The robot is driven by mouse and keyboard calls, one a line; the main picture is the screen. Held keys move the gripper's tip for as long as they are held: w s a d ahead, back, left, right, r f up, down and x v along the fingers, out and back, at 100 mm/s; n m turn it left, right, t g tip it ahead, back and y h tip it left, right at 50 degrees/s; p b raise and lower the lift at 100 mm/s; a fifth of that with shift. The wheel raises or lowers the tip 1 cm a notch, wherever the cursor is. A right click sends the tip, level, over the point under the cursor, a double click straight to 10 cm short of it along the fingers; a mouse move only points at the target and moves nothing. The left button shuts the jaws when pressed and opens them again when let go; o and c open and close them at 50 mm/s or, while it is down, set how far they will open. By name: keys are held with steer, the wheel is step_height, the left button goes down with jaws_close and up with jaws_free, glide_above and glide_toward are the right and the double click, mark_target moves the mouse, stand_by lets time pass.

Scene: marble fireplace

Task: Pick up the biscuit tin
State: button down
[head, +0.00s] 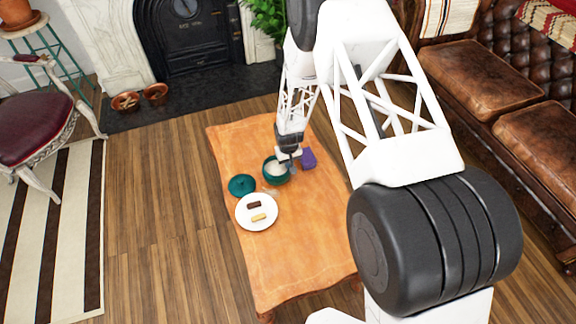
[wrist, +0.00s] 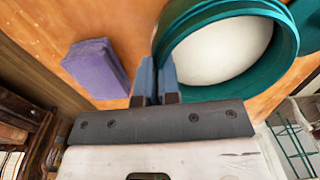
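The biscuit tin (head: 268,177) is a round teal tin with no lid on it and a pale inside. In the head view it is at the middle of the wooden table, under my gripper (head: 290,161). In the wrist view the tin (wrist: 291,40) fills the upper right. The blue-grey fingers of my gripper (wrist: 156,80) are close together at the tin's near left rim, one outside and one over the inner side, with the wall between them. I cannot tell whether the tin's base touches the table.
A teal lid (head: 242,185) lies left of the tin. A white plate (head: 243,221) with a dark bar (head: 254,204) and a yellow bar (head: 259,217) is in front. A purple block (head: 308,158) lies close right of my gripper. The table's (head: 290,265) front is clear.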

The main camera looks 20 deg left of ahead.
steer(key=shift+s+d+r, duration=0.15)
steer(key=shift+s+r, duration=0.05)
steer(key=shift+r, duration=0.2)
steer(key=shift+s+d+r, duration=0.1)
steer(key=shift+s+r, duration=0.05)
steer(key=shift+r, duration=0.25)
steer(key=s+d+r, duration=0.1)
steer(key=s+d, duration=0.8)
steer(key=s, duration=0.3)
steer(key=shift+d+r, duration=0.15)
steer(key=shift+d, duration=0.15)
steer(key=d, duration=1.4)
steer(key=shift+s+d+r, duration=0.15)
steer(key=shift+s+d, duration=0.05)
steer(key=shift+s, duration=0.1)
steer(key=w+a, duration=0.2)
steer(key=w, duration=0.2)
steer(key=w+a+f, duration=0.1)
steer(key=w+a, duration=0.1)
steer(key=w, duration=0.3)
steer(key=w+a, duration=0.3)
steer(key=w, duration=0.2)
steer(key=shift+w+a+f, duration=0.1)
steer(key=shift+w+f, duration=0.1)
steer(key=shift+f, duration=0.05)
